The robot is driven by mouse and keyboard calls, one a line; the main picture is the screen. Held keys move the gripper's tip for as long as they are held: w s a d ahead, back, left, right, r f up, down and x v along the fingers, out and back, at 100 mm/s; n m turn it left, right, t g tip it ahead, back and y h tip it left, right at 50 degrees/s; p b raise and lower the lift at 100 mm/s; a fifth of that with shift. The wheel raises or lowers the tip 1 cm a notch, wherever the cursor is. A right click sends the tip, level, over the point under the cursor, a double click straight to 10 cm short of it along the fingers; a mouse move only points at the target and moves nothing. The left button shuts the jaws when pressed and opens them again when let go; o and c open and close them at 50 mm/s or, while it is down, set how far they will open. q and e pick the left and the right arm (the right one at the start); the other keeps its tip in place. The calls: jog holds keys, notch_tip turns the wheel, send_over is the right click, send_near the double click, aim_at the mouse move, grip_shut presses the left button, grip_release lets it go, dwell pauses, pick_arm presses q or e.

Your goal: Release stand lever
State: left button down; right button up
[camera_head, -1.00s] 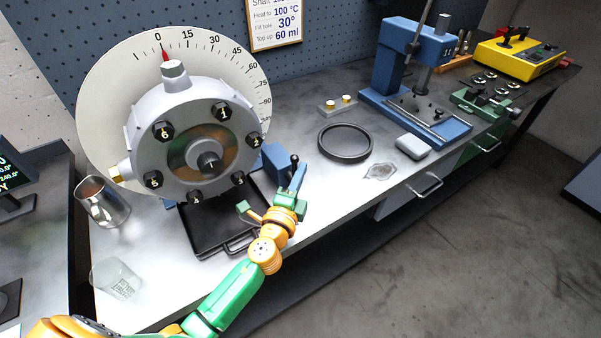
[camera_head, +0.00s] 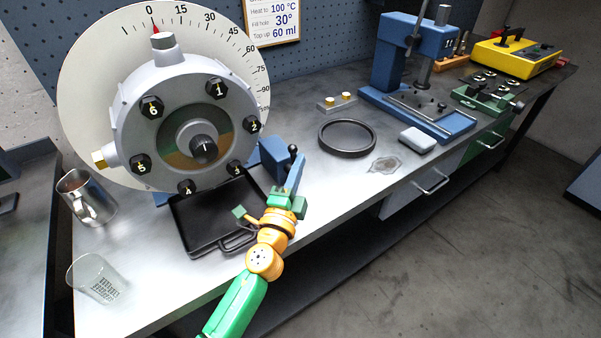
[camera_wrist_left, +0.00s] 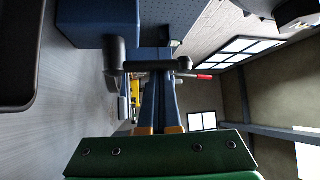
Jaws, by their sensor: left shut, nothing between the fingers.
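The numbered grey rotor (camera_head: 125,130) stands upright in front of a white dial (camera_head: 85,85), its top plug close to the red pointer near 0. The blue stand block (camera_head: 272,158) is at its lower right, with a black-knobbed lever (camera_head: 293,149) sticking up beside it. My left gripper (camera_head: 297,170) is shut and empty, its blue fingers close to the lever. In the left wrist view the closed fingers (camera_wrist_left: 158,100) point at a dark bar (camera_wrist_left: 150,66) beside the blue block (camera_wrist_left: 98,18); I cannot tell whether they touch. My right gripper is out of view.
A black tray (camera_head: 190,238) lies under the rotor, close to my left wrist. A metal jug (camera_head: 88,197) and a clear beaker (camera_head: 95,277) stand at left. A black ring (camera_head: 347,152), a grey block (camera_head: 417,140) and a blue press (camera_head: 388,55) are farther right.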

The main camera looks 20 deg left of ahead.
pick_arm(q)
jog(key=shift+s+a+f+b, duration=0.1)
jog(key=shift+a+f+b, duration=0.05)
jog(key=shift+f+b, duration=0.3)
jog(key=shift+s+a+r+b, duration=0.1)
jog(key=shift+s+a+b, duration=0.1)
jog(key=shift+s+b, duration=0.3)
jog(key=shift+s+a, duration=0.1)
jog(key=shift+a, duration=0.05)
jog(key=shift+s+a+f+n+b, duration=0.3)
jog(key=shift+s+a+b, duration=0.1)
jog(key=shift+b, duration=0.1)
jog(key=shift+s+a+f, duration=0.1)
jog(key=shift+s+f, duration=0.05)
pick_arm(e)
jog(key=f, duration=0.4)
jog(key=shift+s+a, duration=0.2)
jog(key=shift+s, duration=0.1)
pick_arm(q)
jog(key=shift+a+f, duration=0.2)
jog(key=shift+f, duration=0.05)
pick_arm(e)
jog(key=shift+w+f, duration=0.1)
pick_arm(q)
jog(key=shift+d+r, duration=0.1)
